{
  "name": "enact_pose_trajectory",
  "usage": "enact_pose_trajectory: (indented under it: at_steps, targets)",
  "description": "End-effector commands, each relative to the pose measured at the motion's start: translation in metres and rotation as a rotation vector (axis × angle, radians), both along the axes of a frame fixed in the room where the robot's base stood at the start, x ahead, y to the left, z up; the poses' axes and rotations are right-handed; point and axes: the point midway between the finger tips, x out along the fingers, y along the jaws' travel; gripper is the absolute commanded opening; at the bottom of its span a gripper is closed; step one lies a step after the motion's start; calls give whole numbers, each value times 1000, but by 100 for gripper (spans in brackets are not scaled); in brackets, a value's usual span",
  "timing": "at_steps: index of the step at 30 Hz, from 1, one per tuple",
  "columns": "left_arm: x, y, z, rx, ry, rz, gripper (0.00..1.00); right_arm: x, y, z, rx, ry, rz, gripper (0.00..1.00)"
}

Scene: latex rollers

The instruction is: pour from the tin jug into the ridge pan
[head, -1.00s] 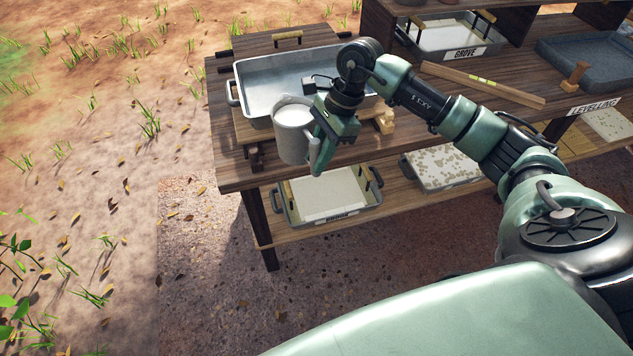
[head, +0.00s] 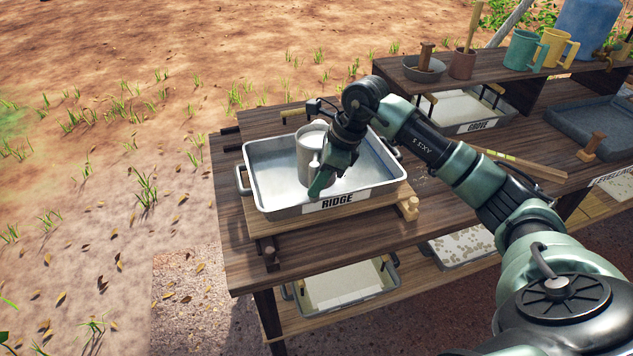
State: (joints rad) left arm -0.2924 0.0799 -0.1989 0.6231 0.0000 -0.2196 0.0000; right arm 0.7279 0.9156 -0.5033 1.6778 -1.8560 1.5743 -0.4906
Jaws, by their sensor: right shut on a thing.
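The tin jug (head: 308,150) is grey metal and nearly upright, with pale liquid showing at its mouth. My right gripper (head: 322,178) is shut on the jug at its right side, where the handle is mostly hidden by the fingers. The ridge pan (head: 268,190) is a wide grey metal tray with a RIDGE label on its front wall. It sits on a wooden stand on the bench. The jug is over the pan's interior; I cannot tell whether it touches the pan floor. My left gripper is out of view.
The grove pan (head: 463,110) stands under a raised shelf holding a green mug (head: 522,50) and a yellow mug (head: 556,46). A wooden stick (head: 525,165) lies on the bench right of the ridge pan. Other pans sit on the lower shelf.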

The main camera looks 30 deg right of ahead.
Motion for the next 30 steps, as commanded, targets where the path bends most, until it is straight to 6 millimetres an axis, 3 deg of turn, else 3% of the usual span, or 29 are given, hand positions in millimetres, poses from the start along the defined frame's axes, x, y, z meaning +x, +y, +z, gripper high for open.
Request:
enact_pose_trajectory:
  at_steps: [15,30]
  targets:
    - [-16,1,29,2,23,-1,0,-3,4,12,88,111,-1,0]
    - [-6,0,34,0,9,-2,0,-6,5,11,121,155,2,0]
